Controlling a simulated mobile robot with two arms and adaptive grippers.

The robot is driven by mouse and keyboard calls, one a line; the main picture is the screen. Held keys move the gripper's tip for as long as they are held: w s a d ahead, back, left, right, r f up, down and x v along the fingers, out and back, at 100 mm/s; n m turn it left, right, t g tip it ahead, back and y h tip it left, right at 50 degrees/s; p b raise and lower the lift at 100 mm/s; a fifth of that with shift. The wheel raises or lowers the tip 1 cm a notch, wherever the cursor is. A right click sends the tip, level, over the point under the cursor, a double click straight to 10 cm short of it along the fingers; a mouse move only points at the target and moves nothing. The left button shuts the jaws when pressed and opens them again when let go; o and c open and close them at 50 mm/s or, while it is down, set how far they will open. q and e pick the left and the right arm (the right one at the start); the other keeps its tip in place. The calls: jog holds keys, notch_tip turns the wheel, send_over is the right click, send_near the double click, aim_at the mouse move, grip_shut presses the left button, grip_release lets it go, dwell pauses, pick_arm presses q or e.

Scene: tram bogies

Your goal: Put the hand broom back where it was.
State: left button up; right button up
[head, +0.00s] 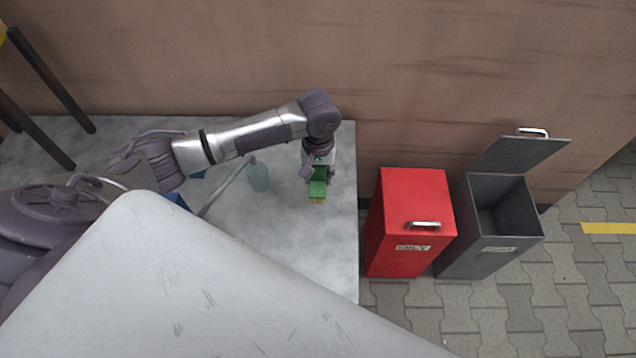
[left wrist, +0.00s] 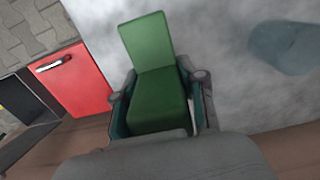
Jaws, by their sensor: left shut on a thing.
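The hand broom (head: 318,189) is green, with a small yellowish end at the bottom in the head view. My left gripper (head: 318,172) is shut on it, over the grey mottled surface near its right edge. In the left wrist view the green body of the broom (left wrist: 158,100) sits between the two fingers of my left gripper (left wrist: 160,103), and a flat green part extends beyond them. I cannot tell from the frames whether the broom touches the surface below. My right gripper is not in view.
The grey surface (head: 285,235) ends just right of the broom. A translucent bluish container (head: 259,178) stands left of it, with blue items partly hidden behind my arm. A closed red bin (head: 405,215) and an open grey bin (head: 510,230) stand right. A brown wall is behind.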

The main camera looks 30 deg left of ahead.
aim_at(318, 184)
pick_arm(q)
notch_tip(318, 184, down, 3)
jog(key=shift+f, duration=0.15)
jog(key=shift+f+b, duration=0.3)
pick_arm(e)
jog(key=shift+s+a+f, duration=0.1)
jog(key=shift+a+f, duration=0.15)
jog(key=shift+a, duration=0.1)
pick_arm(q)
jog(key=shift+f, duration=0.1)
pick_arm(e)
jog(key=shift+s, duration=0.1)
pick_arm(q)
jog(key=o, duration=1.1)
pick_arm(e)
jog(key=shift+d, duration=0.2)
